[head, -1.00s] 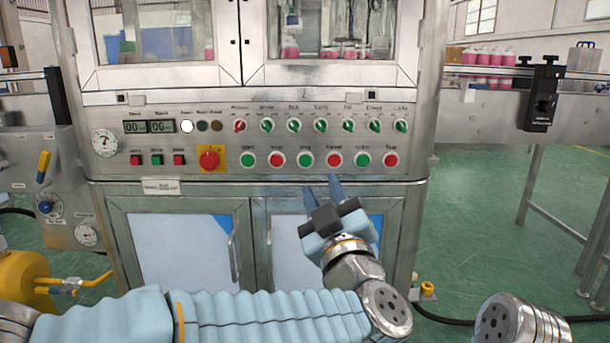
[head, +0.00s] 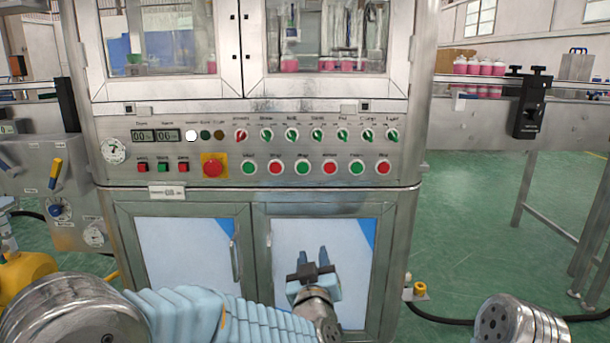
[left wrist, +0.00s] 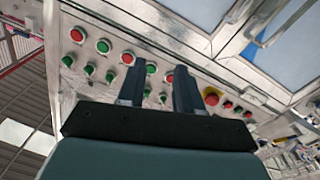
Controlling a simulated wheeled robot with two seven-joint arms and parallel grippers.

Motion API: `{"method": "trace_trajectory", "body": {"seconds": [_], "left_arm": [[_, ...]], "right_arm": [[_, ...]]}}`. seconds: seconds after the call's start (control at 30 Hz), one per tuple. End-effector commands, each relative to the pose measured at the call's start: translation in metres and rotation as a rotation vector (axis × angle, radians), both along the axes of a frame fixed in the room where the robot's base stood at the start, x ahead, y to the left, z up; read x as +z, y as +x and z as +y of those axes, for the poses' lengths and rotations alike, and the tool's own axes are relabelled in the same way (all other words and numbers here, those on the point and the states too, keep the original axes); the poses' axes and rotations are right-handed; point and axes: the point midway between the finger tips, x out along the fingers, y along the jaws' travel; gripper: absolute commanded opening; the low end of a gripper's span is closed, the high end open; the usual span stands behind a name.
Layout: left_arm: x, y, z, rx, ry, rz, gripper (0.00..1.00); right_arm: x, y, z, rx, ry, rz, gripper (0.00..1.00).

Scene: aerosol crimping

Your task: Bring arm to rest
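My left gripper (head: 313,258) is in front of the machine's lower right cabinet door, below the row of buttons. Its two blue fingers point up and stand apart with nothing between them. The left wrist view also shows the gripper (left wrist: 160,88) open and empty, with the button panel beyond it. My left arm, in a light blue ribbed sleeve, crosses the bottom of the head view. At the lower right only a metal link of my right arm shows; its gripper is out of view.
The steel machine's control panel (head: 290,135) carries knobs, red and green buttons and a red emergency stop (head: 213,166). A conveyor with pink bottles (head: 480,68) runs at the right. A yellow tank (head: 25,272) stands at the lower left. Green floor (head: 470,240) is open at the right.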

Motion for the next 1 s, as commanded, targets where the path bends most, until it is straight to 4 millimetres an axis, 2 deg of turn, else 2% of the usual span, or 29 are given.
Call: {"method": "trace_trajectory", "body": {"seconds": [0.13, 0.17, 0.2, 0.27, 0.3, 0.37, 0.4, 0.47, 0.5, 0.6, 0.7, 0.73, 0.83, 1.0], "left_arm": [[-0.086, 0.011, 0.028, -0.061, 0.067, 0.221, 0.35], [-0.108, 0.01, 0.035, -0.077, 0.078, 0.281, 0.35], [-0.14, 0.005, 0.047, -0.099, 0.088, 0.37, 0.35], [-0.188, -0.011, 0.063, -0.136, 0.095, 0.514, 0.35], [-0.218, -0.026, 0.075, -0.158, 0.093, 0.612, 0.35], [-0.26, -0.054, 0.092, -0.19, 0.079, 0.764, 0.35], [-0.285, -0.077, 0.102, -0.21, 0.063, 0.864, 0.35], [-0.315, -0.114, 0.114, -0.24, 0.033, 1.009, 0.35], [-0.331, -0.14, 0.12, -0.26, 0.01, 1.099, 0.35], [-0.357, -0.198, 0.13, -0.302, -0.052, 1.288, 0.35], [-0.368, -0.24, 0.134, -0.332, -0.102, 1.416, 0.35], [-0.369, -0.249, 0.134, -0.34, -0.112, 1.441, 0.35], [-0.372, -0.266, 0.135, -0.355, -0.133, 1.49, 0.35], [-0.374, -0.27, 0.135, -0.359, -0.138, 1.501, 0.35]], "right_arm": [[0.02, 0.0, 0.001, 0.002, 0.0, -0.001, 0.55], [0.024, 0.0, 0.001, 0.002, 0.0, -0.001, 0.55], [0.03, -0.001, 0.001, 0.003, 0.001, 0.0, 0.55], [0.038, -0.001, 0.002, 0.004, 0.001, -0.001, 0.55], [0.043, -0.001, 0.002, 0.004, 0.001, -0.001, 0.55], [0.051, -0.001, 0.003, 0.005, 0.001, -0.001, 0.55], [0.056, -0.002, 0.003, 0.006, 0.001, 0.0, 0.55], [0.063, -0.002, 0.003, 0.006, 0.001, 0.0, 0.55], [0.067, -0.002, 0.003, 0.007, 0.002, -0.001, 0.55], [0.075, -0.002, 0.004, 0.009, 0.002, 0.0, 0.55], [0.08, -0.002, 0.004, 0.01, 0.002, -0.001, 0.55], [0.08, -0.003, 0.005, 0.01, 0.002, -0.001, 0.55], [0.081, -0.003, 0.005, 0.009, 0.002, -0.002, 0.55], [0.08, -0.003, 0.005, 0.009, 0.002, -0.002, 0.55]]}}
